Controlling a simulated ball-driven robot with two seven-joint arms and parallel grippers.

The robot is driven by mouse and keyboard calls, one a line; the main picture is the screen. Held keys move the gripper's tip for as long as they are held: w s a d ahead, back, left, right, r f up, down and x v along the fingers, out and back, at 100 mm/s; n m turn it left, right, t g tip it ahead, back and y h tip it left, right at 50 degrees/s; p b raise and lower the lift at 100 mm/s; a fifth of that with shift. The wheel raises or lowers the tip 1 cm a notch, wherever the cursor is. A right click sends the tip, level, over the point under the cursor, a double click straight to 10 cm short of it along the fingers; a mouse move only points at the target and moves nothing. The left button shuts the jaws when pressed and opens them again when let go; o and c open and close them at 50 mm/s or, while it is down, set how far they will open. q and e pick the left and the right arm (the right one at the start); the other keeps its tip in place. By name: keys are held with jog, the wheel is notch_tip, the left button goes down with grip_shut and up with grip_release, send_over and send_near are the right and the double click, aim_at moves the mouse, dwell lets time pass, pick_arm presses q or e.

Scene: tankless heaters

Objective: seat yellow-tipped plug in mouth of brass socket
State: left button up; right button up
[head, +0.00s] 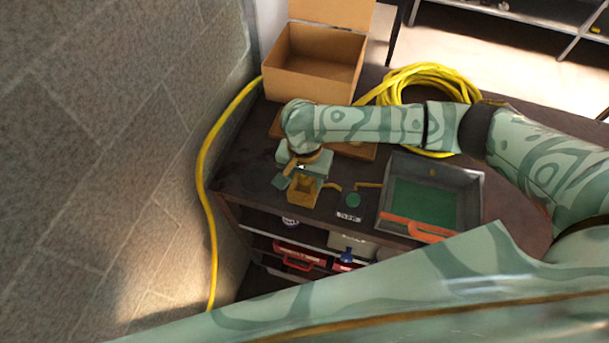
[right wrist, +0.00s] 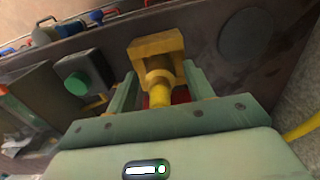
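The brass socket (head: 304,191) stands near the front edge of the dark table, below my right gripper (head: 297,178) in the head view. In the right wrist view the socket (right wrist: 155,48) lies just beyond the fingertips. My right gripper (right wrist: 160,100) has a red body between its fingers, with a yellow tip (right wrist: 158,92) pointing at the socket. I take this to be the yellow-tipped plug. The tip lines up with the socket and overlaps it in view; I cannot tell how deep it sits. My left gripper is not in view.
A grey tray with a green floor (head: 430,202) and an orange handle lies to the right. An open cardboard box (head: 312,66) and a coiled yellow hose (head: 425,80) are behind. A stone wall (head: 120,130) bounds the left. A green button (right wrist: 76,84) sits beside the socket.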

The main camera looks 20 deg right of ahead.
jog(key=shift+r, duration=0.1)
notch_tip(320, 180, up, 12)
jog(key=p, duration=0.4)
dwell(0.5)
